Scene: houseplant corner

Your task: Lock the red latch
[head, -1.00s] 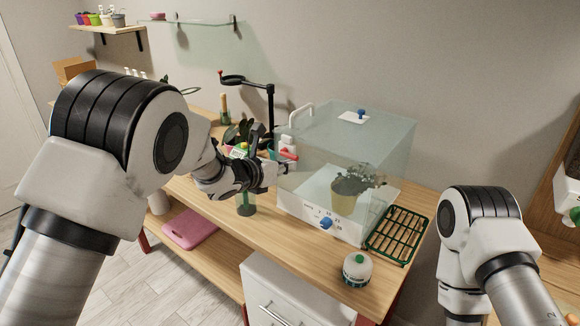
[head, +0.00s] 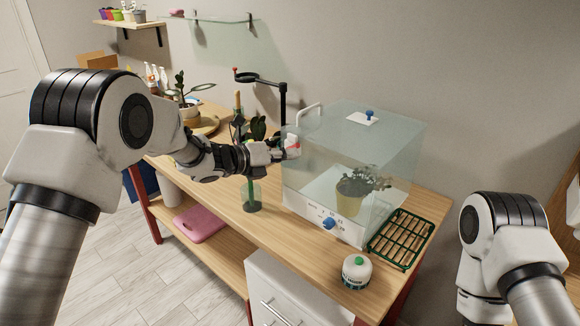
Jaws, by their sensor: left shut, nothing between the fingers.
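The red latch (head: 293,150) is small and sits at the near left upper corner of a clear glass box (head: 350,150) with a white base. Only part of it shows; my left gripper covers the rest, and its locked state is hard to read. My left gripper (head: 281,153) is shut and empty, with its fingertips right at the latch's left side. I cannot tell whether they touch it. My right arm stands at the right, and its gripper is out of view.
A potted plant (head: 351,196) stands inside the box. A blue knob (head: 328,223) is on its front and a white handle (head: 309,112) at its left. A green rack (head: 401,238) and a white jar (head: 356,272) are nearby on the bench. Plants and a black stand are behind my left arm.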

